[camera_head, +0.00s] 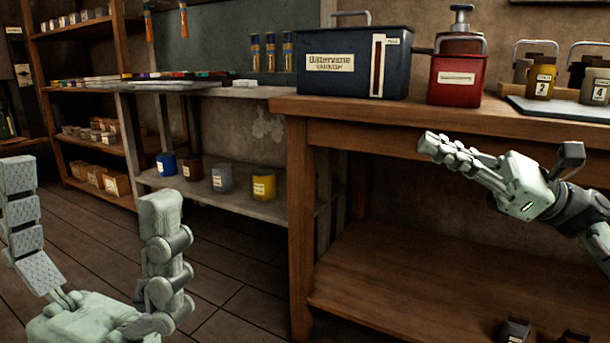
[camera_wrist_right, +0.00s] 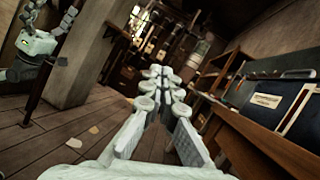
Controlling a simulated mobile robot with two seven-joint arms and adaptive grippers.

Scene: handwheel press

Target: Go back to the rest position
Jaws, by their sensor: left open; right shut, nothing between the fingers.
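My left gripper (camera_head: 98,215) is at the lower left of the head view, its fingers spread wide and pointing up, with nothing between them. My right gripper (camera_head: 432,145) reaches in from the right in the head view, in front of the wooden workbench (camera_head: 350,112). Its fingers are together and empty, pointing left. In the right wrist view the right gripper (camera_wrist_right: 158,75) shows its closed fingers from behind, apart from the bench.
On the workbench stand a dark blue varnish box (camera_head: 340,75), a red container (camera_head: 456,80), and a yellow pot (camera_head: 541,84) on a tray. Several paint tins, such as the grey one (camera_head: 222,178), stand on a low shelf. Wooden shelves (camera_head: 85,31) stand at the left.

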